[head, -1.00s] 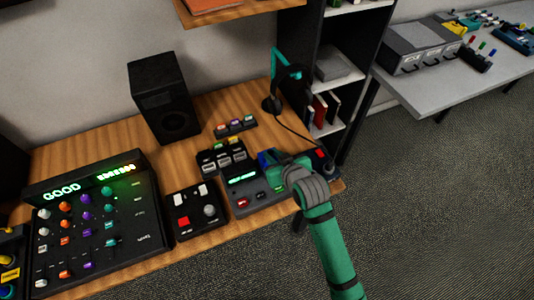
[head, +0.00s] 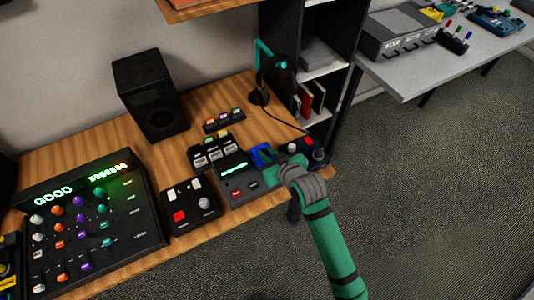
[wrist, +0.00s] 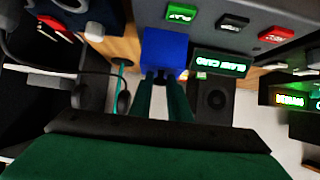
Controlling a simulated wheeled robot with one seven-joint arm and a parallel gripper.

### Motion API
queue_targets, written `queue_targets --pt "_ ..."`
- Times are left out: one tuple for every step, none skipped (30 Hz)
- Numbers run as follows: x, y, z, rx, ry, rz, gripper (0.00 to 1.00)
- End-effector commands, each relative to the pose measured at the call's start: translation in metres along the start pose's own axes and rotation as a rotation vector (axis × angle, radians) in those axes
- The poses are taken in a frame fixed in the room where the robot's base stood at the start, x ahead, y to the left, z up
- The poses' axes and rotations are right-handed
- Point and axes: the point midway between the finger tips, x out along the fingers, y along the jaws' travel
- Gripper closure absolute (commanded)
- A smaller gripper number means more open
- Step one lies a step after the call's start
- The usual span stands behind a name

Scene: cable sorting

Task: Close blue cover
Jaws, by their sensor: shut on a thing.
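The blue cover (head: 262,153) is at the right edge of the grey device (head: 237,182) with a green lit display. In the head view it seems to stand up from the device; its exact angle is unclear. In the wrist view the blue cover (wrist: 166,48) is a blue block beside the display, with green, black and red buttons nearby. My gripper (head: 271,172) is at the cover, and in the wrist view its fingertips (wrist: 164,78) are shut on the cover's near edge. Whatever is under the cover is hidden.
A dark control box (head: 305,150) stands close on the right. A black switch box (head: 212,150) is behind, and a box with a red button (head: 190,205) is to the left. A headset on a stand (head: 265,80) and its cable are behind. Open floor lies in front.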

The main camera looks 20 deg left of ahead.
Motion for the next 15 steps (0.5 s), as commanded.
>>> queue_targets --pt "0.0041 0.0009 0.0185 0.005 -0.051 -0.004 1.00" --pt "0.0041 0.0010 0.0186 0.005 -0.051 -0.004 1.00" --pt "0.0041 0.0010 0.0186 0.005 -0.051 -0.004 1.00" --pt "0.0040 0.0010 0.0186 0.005 -0.051 -0.004 1.00" --pt "0.0040 0.0011 0.0186 0.005 -0.051 -0.004 1.00" --pt "0.0040 0.0012 0.0186 0.005 -0.051 -0.004 0.79" --pt "0.0039 0.0012 0.0186 0.005 -0.051 -0.003 0.72" --pt "0.0040 0.0012 0.0187 0.006 -0.051 -0.003 0.65" --pt "0.0039 0.0012 0.0187 0.006 -0.051 -0.004 0.65" --pt "0.0039 0.0013 0.0187 0.006 -0.051 -0.003 0.65" --pt "0.0039 0.0013 0.0187 0.006 -0.051 -0.003 0.65" --pt "0.0039 0.0013 0.0187 0.006 -0.051 -0.004 0.65" --pt "0.0039 0.0012 0.0187 0.006 -0.051 -0.004 0.65" --pt "0.0039 0.0011 0.0187 0.006 -0.051 -0.004 0.65" --pt "0.0040 0.0009 0.0186 0.006 -0.051 -0.004 0.65"
